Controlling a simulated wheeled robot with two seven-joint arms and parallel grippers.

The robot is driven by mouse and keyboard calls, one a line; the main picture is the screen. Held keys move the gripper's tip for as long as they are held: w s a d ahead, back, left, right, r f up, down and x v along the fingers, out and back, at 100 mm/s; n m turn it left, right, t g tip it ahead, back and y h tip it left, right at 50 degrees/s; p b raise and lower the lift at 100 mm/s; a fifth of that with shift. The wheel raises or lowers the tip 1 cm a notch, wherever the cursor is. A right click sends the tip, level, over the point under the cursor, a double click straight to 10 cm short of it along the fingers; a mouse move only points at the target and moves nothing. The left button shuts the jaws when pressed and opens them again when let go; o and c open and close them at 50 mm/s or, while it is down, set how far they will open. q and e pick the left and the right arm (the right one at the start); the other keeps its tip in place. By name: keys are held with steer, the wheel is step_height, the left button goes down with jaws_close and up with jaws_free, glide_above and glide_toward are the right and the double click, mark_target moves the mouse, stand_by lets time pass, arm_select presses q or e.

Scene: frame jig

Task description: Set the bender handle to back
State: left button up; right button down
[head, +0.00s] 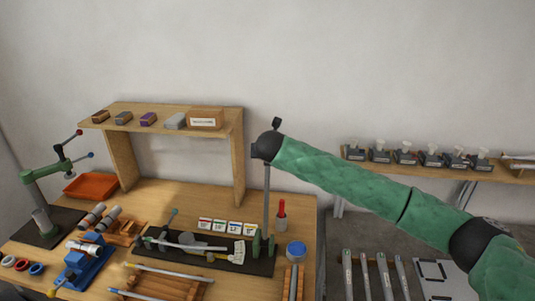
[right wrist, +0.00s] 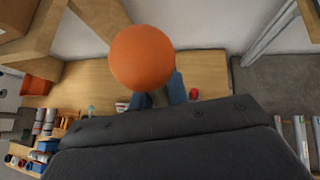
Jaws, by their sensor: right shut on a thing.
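The bender (head: 262,243) is a green tool on a black mat near the right end of the workbench. Its grey handle (head: 267,195) stands close to upright and runs up to my right gripper (head: 265,153). In the right wrist view an orange ball knob (right wrist: 142,57) shows large by the blue fingers of the right gripper (right wrist: 160,95). The right gripper is shut on the handle near its top; the dark gripper body hides the exact contact. My left gripper is in neither view.

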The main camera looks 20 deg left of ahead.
steer(key=shift+w+r, duration=0.15)
steer(key=shift+w, duration=0.05)
